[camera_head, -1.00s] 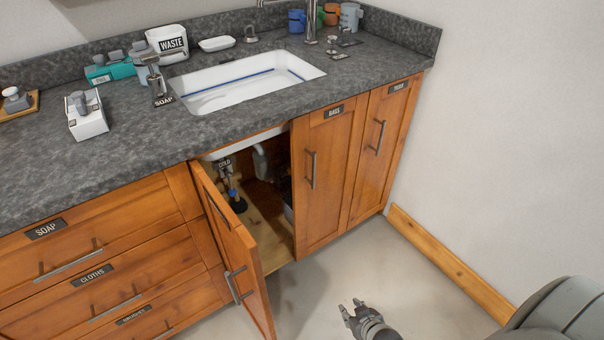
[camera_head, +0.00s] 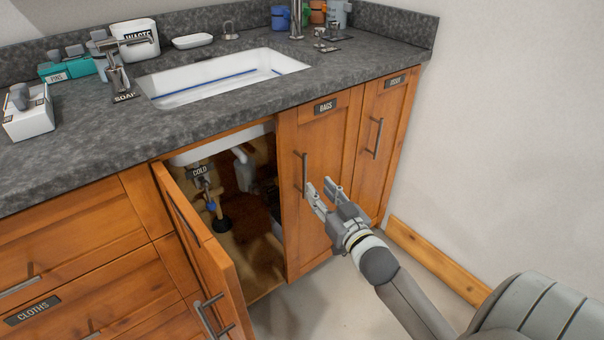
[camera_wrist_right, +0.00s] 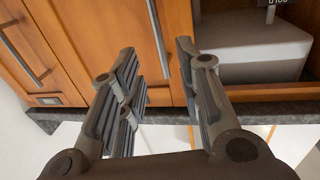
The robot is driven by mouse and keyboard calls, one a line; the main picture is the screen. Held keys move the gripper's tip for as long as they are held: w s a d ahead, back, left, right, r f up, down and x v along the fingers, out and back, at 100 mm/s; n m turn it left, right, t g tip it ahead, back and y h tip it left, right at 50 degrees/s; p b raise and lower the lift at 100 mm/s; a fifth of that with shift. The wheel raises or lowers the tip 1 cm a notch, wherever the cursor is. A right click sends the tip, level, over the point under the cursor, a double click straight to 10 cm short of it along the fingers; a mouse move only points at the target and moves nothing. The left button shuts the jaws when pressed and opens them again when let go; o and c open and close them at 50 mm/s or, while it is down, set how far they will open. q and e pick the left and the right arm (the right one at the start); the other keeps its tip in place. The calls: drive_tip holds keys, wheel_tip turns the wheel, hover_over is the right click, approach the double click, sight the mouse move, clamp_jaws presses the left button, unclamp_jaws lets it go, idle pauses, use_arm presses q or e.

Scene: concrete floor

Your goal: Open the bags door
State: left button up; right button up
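The bags door (camera_head: 325,175) is a wooden cabinet door with a "BAGS" label at its top, and it is shut. Its vertical metal handle (camera_head: 305,174) is on the door's left side. My right gripper (camera_head: 321,186) is open and empty, in front of the door near the handle's lower end. In the right wrist view, the open gripper (camera_wrist_right: 155,50) has the handle (camera_wrist_right: 158,38) showing between its fingers, beyond the tips. I cannot tell that they touch. My left gripper is not in view.
The door to the left (camera_head: 215,265) stands open, showing pipes and a "COLD" label inside. Another shut door with its own handle (camera_head: 377,138) is to the right. The counter (camera_head: 230,105) with the sink overhangs above. The wall is at right.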

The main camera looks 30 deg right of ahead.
sight(305, 173)
drive_tip(key=w, duration=0.3)
drive_tip(key=w+b, duration=0.1)
drive_tip(key=w, duration=0.2)
drive_tip(key=w+d, duration=0.1)
drive_tip(key=w, duration=0.2)
drive_tip(key=shift+w, duration=0.15)
drive_tip(key=shift+c, duration=0.5)
clamp_jaws()
